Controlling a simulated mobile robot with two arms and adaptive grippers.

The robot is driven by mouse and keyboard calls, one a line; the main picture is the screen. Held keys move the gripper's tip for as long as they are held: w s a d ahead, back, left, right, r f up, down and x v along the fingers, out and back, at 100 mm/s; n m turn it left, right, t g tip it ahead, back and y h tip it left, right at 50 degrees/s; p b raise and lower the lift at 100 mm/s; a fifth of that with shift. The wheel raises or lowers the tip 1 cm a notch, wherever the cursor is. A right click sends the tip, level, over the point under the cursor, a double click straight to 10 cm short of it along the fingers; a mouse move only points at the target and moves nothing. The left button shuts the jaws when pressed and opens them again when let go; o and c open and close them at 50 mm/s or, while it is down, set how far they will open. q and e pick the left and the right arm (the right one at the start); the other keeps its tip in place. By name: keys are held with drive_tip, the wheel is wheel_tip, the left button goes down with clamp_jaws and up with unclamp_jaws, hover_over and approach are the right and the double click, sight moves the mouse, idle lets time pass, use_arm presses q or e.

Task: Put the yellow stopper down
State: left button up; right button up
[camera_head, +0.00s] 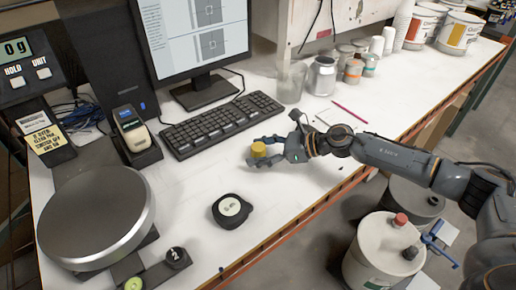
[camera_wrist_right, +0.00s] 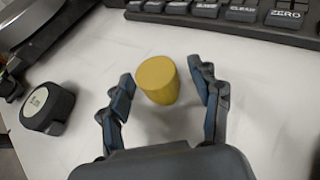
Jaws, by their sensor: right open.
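The yellow stopper (camera_head: 259,150) stands on the white table, just in front of the keyboard. My right gripper (camera_head: 265,153) is at the stopper with its fingers on either side of it. In the right wrist view the stopper (camera_wrist_right: 157,80) stands between the two spread fingers of the right gripper (camera_wrist_right: 165,92). Gaps show between the stopper and the fingers, the wider one on the right. My left gripper is not in either view.
The keyboard (camera_head: 221,123) lies just behind the stopper. A black tape measure (camera_head: 231,210) lies to the front left, and a round scale (camera_head: 97,215) stands at the far left. Jars and a metal bottle (camera_head: 321,77) stand at the back right.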

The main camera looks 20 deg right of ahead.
drive_tip(key=c, duration=1.1)
drive_tip(key=shift+r, duration=0.1)
